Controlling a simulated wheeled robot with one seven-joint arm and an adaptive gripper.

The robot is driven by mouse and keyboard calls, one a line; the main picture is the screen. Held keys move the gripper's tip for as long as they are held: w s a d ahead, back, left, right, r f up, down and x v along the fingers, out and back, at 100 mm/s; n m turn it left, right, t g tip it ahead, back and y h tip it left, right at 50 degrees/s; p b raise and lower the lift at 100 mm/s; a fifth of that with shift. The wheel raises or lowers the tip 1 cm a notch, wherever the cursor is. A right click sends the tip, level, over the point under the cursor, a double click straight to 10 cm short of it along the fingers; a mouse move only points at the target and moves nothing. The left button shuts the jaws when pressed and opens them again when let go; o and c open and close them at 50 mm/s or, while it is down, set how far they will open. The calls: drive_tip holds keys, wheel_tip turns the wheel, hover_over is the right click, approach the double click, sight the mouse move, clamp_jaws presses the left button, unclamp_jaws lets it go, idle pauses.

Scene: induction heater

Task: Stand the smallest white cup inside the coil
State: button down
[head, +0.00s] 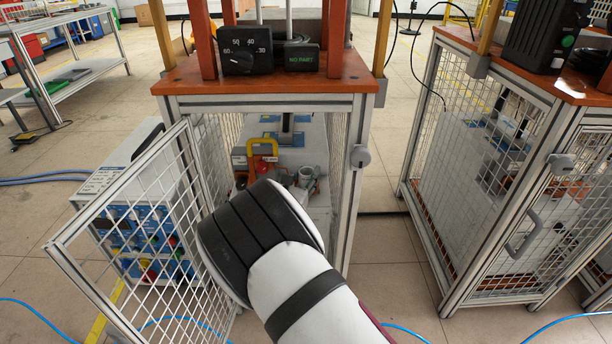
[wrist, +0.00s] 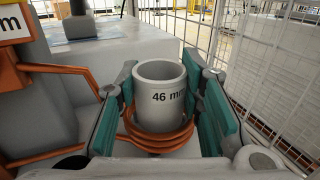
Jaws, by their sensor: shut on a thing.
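A pale grey-white cup (wrist: 160,98) marked "46 mm" stands upright between the teal pads of my gripper (wrist: 165,108), which is shut on it. The copper-orange coil (wrist: 158,143) shows as stacked rings at the cup's lower end. The front rings hide the cup's bottom, so I cannot tell how deep it sits in them. In the head view the cup (head: 306,175) shows small inside the cage, just beyond my arm, and the gripper there is mostly hidden. No other cup is clear enough to compare sizes.
The mesh door (head: 135,225) of the cage stands open at the left. Mesh wall (wrist: 285,75) runs close on the right. Orange tubing (wrist: 62,70) and a sign ending in "m" (wrist: 12,24) stand at the left. An orange top (head: 270,76) covers the cage.

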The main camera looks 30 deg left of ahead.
drive_tip(key=shift+f, duration=0.25)
drive_tip(key=c, duration=1)
unclamp_jaws()
drive_tip(key=shift+c, duration=0.2)
drive_tip(key=shift+o, duration=0.2)
drive_tip(key=shift+s+f, duration=0.1)
drive_tip(key=shift+r+p, duration=1.65)
drive_tip(key=shift+r, duration=1.1)
